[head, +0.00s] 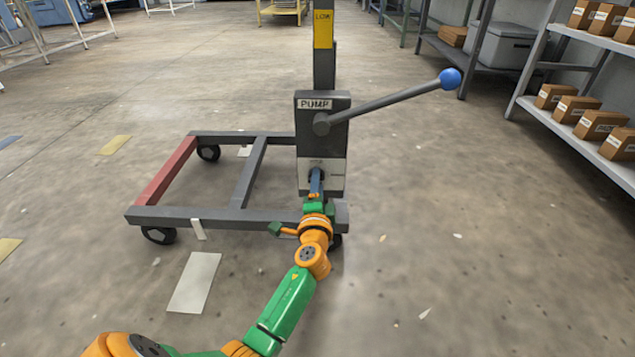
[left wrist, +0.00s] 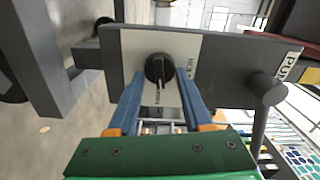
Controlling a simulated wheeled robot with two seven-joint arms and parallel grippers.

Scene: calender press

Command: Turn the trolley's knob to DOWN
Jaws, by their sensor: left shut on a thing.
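The trolley's knob (left wrist: 159,69) is a dark round knob on a pale plate (left wrist: 190,49) low on the pump housing (head: 322,130). My left gripper (head: 316,185) reaches the plate from the front. In the left wrist view its blue fingers (left wrist: 161,92) stand on either side of the knob and are shut on it. Small lettering shows beside and below the knob in that view, partly hidden and hard to read. I cannot tell for sure which mark the knob points to. In the head view my gripper mostly hides the knob. My right gripper is in neither view.
A pump lever (head: 390,102) with a blue ball end (head: 450,79) sticks out to the right above the knob. The trolley's grey frame (head: 232,214) on casters spreads left, with a red bar (head: 167,172). Shelves with boxes (head: 598,124) stand at right. The floor around is mostly clear.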

